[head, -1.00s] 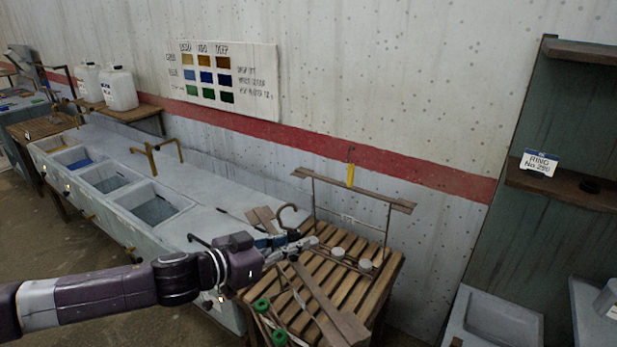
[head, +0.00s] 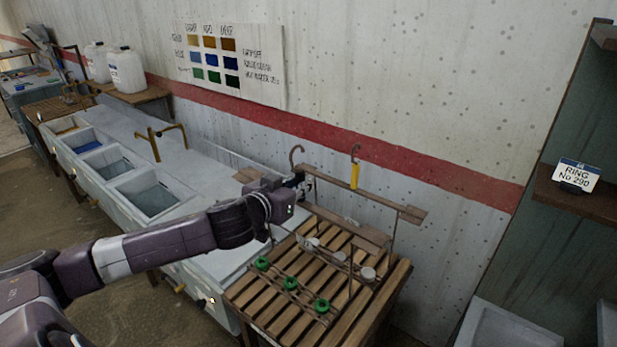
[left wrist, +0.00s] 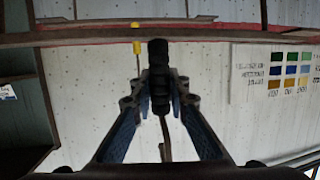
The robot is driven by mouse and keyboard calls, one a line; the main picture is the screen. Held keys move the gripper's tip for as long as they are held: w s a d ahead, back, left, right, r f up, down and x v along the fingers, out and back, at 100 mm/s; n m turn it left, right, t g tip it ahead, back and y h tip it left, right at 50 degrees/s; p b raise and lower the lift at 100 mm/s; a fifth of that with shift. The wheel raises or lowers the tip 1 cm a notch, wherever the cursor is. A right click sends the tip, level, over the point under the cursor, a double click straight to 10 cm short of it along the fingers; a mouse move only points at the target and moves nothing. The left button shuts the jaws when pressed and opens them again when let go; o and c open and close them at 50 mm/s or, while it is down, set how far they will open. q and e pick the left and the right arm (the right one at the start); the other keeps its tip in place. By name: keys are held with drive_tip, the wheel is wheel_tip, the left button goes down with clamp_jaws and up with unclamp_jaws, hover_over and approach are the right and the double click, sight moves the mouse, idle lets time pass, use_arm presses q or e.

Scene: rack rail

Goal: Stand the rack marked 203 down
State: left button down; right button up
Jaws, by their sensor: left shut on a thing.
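My left gripper (head: 299,182) is shut on the dark grip below the hook of a rack. In the left wrist view this black grip (left wrist: 159,75) sits between the fingers. The held rack's wooden bar (head: 340,224) runs almost parallel to a second rack behind it. Its lower part carries green spools (head: 290,283) over the slatted table (head: 270,305); I cannot tell whether it touches the slats. The second rack (head: 395,204) stands upright, with white spools (head: 368,274) and a yellow-tagged hook (head: 354,176). I cannot read a 203 on either rack.
The grey sink bench (head: 205,215) adjoins the table on the left. The wall is close behind both racks. A dark shelf (head: 580,200) with a "RING No 290" sign (head: 577,176) stands at the right. Bare slats show at the table's front.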

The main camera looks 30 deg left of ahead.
sight(300, 204)
use_arm(q)
drive_tip(key=shift+s, duration=0.15)
drive_tip(key=shift+s+f+b, duration=0.2)
drive_tip(key=shift+f+b, duration=0.4)
drive_tip(key=shift+b, duration=0.2)
drive_tip(key=shift+f+b, duration=0.4)
wheel_tip(300, 204, down, 5)
drive_tip(key=b, duration=0.3)
drive_tip(key=shift+w+r+b, duration=0.15)
drive_tip(key=shift+r+b, duration=0.05)
drive_tip(key=shift+b, duration=0.15)
drive_tip(key=shift+f+b, duration=0.35)
drive_tip(key=shift+f, duration=0.2)
use_arm(e)
wheel_tip(300, 204, down, 7)
drive_tip(key=s, duration=0.1)
drive_tip(key=shift+a, duration=0.2)
drive_tip(key=shift+s, duration=0.15)
